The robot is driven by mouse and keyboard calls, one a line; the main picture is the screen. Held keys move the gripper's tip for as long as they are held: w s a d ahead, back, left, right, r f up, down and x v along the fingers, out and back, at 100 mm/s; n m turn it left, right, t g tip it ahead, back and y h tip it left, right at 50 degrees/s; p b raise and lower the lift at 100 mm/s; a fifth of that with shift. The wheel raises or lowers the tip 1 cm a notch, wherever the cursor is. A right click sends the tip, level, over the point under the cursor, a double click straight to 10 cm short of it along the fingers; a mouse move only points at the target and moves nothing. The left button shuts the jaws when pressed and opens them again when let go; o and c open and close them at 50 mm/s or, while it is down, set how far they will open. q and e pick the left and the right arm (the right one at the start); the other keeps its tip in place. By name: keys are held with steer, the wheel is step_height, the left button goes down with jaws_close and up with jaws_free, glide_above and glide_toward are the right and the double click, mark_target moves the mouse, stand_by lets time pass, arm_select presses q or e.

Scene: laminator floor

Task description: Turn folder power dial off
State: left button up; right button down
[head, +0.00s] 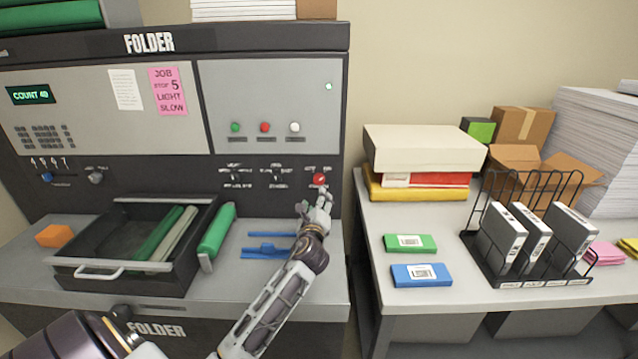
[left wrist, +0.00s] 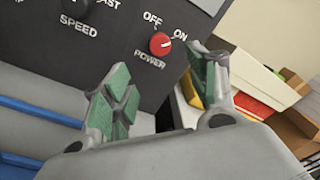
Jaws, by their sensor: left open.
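The red power dial (head: 320,179) sits low at the right end of the folder's dark control panel (head: 200,180). In the left wrist view the red dial (left wrist: 160,43) shows between the labels OFF and ON, above the word POWER; its white mark seems to lean toward ON. My left gripper (head: 314,203) is just below the dial in the head view. In the left wrist view my left gripper (left wrist: 160,85) is open, with green-padded fingers apart. The dial shows beyond the gap between them, and nothing is held. My right gripper is not in view.
A dark tray (head: 130,278) with green and pale rolls stands on the folder's shelf, beside blue pieces (head: 268,250) near my left arm. The right table (head: 450,318) holds stacked boxes and a wire rack (head: 535,190).

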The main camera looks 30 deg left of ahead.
arm_select(q)
glide_toward(319, 181)
steer(key=x, duration=0.3)
steer(key=shift+p+x, duration=0.45)
steer(key=shift+x, duration=2.85)
steer(key=c, duration=1)
